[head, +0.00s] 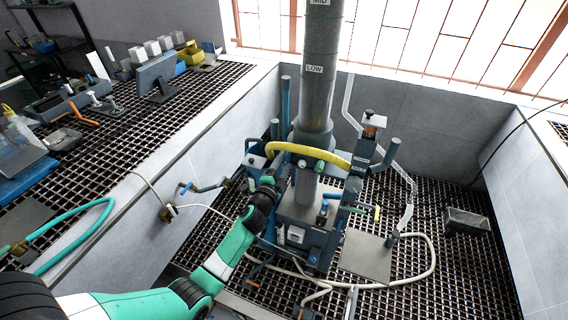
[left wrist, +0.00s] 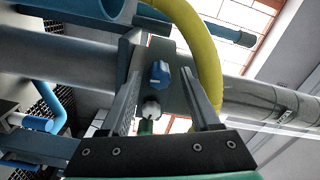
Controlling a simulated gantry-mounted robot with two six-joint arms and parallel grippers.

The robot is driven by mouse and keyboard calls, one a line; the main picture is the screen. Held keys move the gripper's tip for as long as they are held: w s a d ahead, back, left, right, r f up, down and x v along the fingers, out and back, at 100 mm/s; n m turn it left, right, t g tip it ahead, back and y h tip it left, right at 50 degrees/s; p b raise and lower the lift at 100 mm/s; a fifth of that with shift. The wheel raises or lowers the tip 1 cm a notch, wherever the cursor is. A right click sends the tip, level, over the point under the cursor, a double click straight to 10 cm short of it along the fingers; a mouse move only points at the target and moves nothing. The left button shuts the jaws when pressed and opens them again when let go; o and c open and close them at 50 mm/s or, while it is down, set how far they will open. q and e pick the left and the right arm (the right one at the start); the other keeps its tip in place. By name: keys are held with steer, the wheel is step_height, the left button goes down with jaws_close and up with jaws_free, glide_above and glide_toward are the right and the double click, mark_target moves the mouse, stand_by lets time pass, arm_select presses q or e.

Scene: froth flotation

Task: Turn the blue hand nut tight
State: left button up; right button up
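The blue hand nut (left wrist: 160,73) shows in the left wrist view on a grey plate beside the grey column (left wrist: 70,55). My left gripper (left wrist: 161,64) is open, with one finger on each side of the nut in the picture. I see no clear contact between the fingers and the nut. In the head view my left gripper (head: 282,178) is close to the column (head: 318,95), just below the yellow hose (head: 330,154). I cannot make out the nut with certainty there. My right gripper is not in view.
The yellow hose curves close to the fingers. A pale knob (left wrist: 151,109) sits between the fingers, nearer the palm. A grey box (head: 305,213) stands at the column's foot, with a cream hose (head: 425,272) on the grating. A bench (head: 105,125) with tools stands at left.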

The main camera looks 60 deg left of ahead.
arm_select(q)
steer(key=p+v, duration=0.1)
steer(key=v, duration=1)
steer(key=shift+s+d, duration=0.2)
steer(key=shift+s, duration=0.05)
